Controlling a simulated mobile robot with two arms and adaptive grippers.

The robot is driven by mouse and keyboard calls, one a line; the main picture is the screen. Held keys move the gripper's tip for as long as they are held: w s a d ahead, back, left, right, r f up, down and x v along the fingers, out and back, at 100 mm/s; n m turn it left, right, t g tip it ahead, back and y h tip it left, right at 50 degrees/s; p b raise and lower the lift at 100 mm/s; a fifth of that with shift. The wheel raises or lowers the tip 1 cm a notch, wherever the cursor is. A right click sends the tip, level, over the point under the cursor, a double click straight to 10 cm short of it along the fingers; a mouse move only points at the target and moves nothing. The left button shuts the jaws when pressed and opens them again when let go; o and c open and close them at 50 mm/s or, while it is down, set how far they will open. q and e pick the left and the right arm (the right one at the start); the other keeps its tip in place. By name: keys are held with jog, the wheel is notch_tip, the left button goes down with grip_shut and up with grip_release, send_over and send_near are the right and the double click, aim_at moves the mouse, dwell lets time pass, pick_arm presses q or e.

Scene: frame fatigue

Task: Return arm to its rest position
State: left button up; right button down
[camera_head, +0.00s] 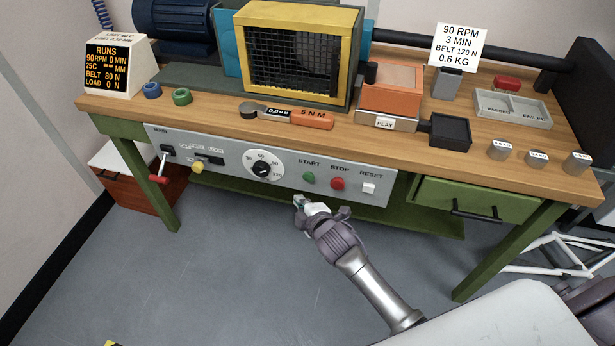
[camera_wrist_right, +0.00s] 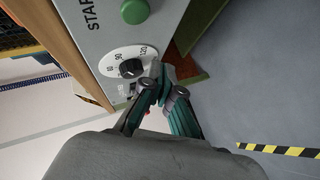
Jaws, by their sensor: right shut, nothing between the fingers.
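My right gripper (camera_head: 303,204) is in front of the workbench, just below the grey control panel (camera_head: 225,172), in the head view. Its arm reaches in from the lower right. The fingers are shut and hold nothing. In the right wrist view the shut fingertips (camera_wrist_right: 163,84) overlap the panel near the round dial (camera_wrist_right: 130,68); I cannot tell the exact gap to the panel. The green START button (camera_wrist_right: 135,11) shows at the top of that view. My left gripper is not in view.
The wooden benchtop (camera_head: 215,108) carries a yellow-framed guard (camera_head: 298,55), an orange torque wrench (camera_head: 300,117), a black tray (camera_head: 450,132) and several small weights. A green drawer (camera_head: 477,199) is at the right. The floor (camera_head: 235,270) left of my arm is clear.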

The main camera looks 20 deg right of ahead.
jog(key=s+d+f+m+g+p, duration=0.1)
jog(key=s+d+f+m+g, duration=0.15)
jog(key=s+f, duration=0.8)
jog(key=s+d+f+m+g, duration=0.1)
jog(key=s+f+m+g, duration=0.45)
jog(key=f, duration=0.85)
jog(key=s+d+f+m+g, duration=0.1)
jog(key=s+f, duration=0.3)
jog(key=s, duration=0.7)
jog(key=s+d+f+m+g+h, duration=0.1)
jog(key=s+f, duration=0.3)
jog(key=s, duration=0.7)
jog(key=s+d+f+m+g, duration=0.1)
jog(key=s+f+m+g, duration=0.1)
jog(key=s, duration=0.9)
notch_tip(320, 180, down, 3)
jog(key=shift+d+r+m+p, duration=0.2)
jog(key=shift+d+m+p, duration=0.15)
jog(key=shift+m+p, duration=0.15)
